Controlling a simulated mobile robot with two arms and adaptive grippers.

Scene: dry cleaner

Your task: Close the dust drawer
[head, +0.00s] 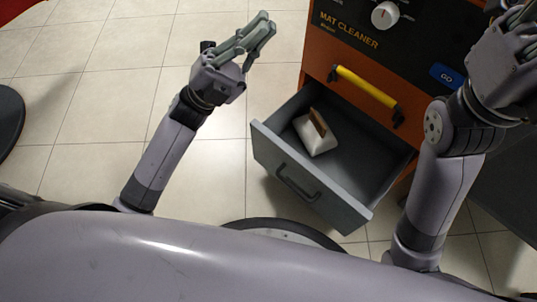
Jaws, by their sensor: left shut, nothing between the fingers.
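The grey dust drawer (272,145) is pulled out of the orange mat cleaner (318,62), toward me. Its front panel carries a dark bar handle (297,184). A white block with a brown strip on top (318,134) lies inside the drawer. My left gripper (262,27) is shut and empty, up and to the left of the drawer, apart from it. My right gripper (528,15) is at the top right edge, in front of the machine's panel; its fingertips are partly cut off by the frame, so its opening cannot be told.
A yellow bar handle (366,87) sits on the machine above the drawer. The control panel has a white knob (384,15) and a blue GO button (447,76). The tiled floor (110,95) left of the drawer is clear. A dark rounded object (8,120) stands at the left edge.

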